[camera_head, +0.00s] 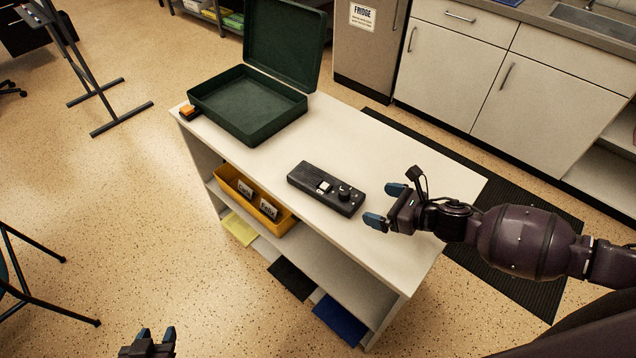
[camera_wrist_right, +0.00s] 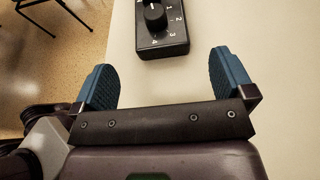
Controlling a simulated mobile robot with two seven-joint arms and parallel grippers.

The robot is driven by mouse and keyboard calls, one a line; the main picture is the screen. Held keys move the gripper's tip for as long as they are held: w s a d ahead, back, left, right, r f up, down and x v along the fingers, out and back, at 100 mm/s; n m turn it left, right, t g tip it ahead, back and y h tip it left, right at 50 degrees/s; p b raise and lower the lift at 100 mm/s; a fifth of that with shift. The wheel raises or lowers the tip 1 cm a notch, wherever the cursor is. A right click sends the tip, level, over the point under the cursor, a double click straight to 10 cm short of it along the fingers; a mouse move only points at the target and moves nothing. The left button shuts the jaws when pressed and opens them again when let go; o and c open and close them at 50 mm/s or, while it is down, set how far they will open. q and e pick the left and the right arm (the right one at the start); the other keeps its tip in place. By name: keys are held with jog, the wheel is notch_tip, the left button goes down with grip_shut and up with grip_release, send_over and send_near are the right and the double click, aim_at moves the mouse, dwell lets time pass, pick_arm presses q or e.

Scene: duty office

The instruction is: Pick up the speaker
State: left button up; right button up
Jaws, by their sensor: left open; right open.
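No object in view is clearly recognisable as a speaker. A black box (camera_head: 326,187) with a round knob and a light switch lies on the white table; its numbered end also shows in the right wrist view (camera_wrist_right: 163,40). My right gripper (camera_head: 386,206) is open and empty, just right of the box's knob end. In the right wrist view its blue fingers (camera_wrist_right: 165,80) are spread apart, with the box ahead of them and not between them. My left gripper (camera_head: 154,335) is open at the bottom edge, left of the table and away from it.
The white table (camera_head: 420,185) holds an open green case (camera_head: 249,105) and a small orange-and-black item (camera_head: 188,112) at its far left. A yellow bin (camera_head: 254,200) sits on the shelf below. Cabinets (camera_head: 540,85) stand behind. The tabletop between case and box is clear.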

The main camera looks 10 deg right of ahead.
aim_at(350, 195)
jog(key=shift+b+x, duration=0.4)
jog(key=shift+x, duration=4.75)
jog(key=shift+r, duration=0.1)
jog(key=c, duration=1.1)
jog(key=shift+a+r, duration=0.1)
jog(key=shift+c, duration=0.2)
